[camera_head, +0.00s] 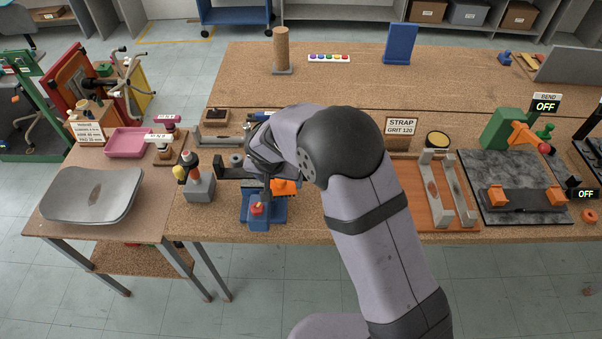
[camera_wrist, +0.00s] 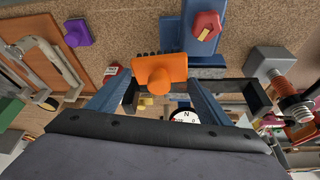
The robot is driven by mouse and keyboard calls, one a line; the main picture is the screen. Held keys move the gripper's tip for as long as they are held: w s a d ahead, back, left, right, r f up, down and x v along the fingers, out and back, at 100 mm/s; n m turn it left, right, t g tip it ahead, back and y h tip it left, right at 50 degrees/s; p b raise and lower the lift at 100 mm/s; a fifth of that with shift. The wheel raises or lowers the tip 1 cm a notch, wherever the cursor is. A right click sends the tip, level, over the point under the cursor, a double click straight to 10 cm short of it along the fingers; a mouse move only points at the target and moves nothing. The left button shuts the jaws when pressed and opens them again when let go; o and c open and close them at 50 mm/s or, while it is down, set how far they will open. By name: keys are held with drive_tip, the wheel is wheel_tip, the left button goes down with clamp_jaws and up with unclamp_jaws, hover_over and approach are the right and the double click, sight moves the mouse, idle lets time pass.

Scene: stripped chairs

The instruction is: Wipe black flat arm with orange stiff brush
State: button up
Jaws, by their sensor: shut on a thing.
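The orange stiff brush (camera_wrist: 158,68) is between the blue fingers of my gripper (camera_wrist: 160,84), which is shut on it. Dark bristles show along its far edge. In the head view the brush (camera_head: 286,187) shows just below my wrist.
The blue vise has a red knob (camera_wrist: 206,25). A grey post with a red-and-black top (camera_head: 198,183) stands left of it. Right are an orange tray (camera_head: 433,222) with grey arms and a dark slab (camera_head: 497,162) with a black bar clamped in orange blocks. The bench's back is mostly clear.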

drive_tip(key=shift+n+y, duration=0.3)
drive_tip(key=shift+n, duration=0.6)
drive_tip(key=w+a, duration=0.1)
drive_tip(key=a, duration=0.1)
drive_tip(key=w+a+r, duration=0.1)
drive_tip(key=w+a, duration=0.1)
drive_tip(key=w+a+r, duration=0.1)
drive_tip(key=a, duration=0.1)
drive_tip(key=shift+w+a+p, duration=0.1)
drive_tip(key=shift+w+p, duration=0.05)
drive_tip(key=shift+p, duration=0.15)
drive_tip(key=w+a+r+n+y, duration=0.2)
drive_tip(key=w+a+r+n, duration=0.1)
drive_tip(key=a+r+n, duration=0.1)
drive_tip(key=shift+w+a+r+n+g, duration=0.25)
drive_tip(key=shift+r+n, duration=0.25)
drive_tip(key=shift+n, duration=0.4)
drive_tip(key=shift+s, duration=0.1)
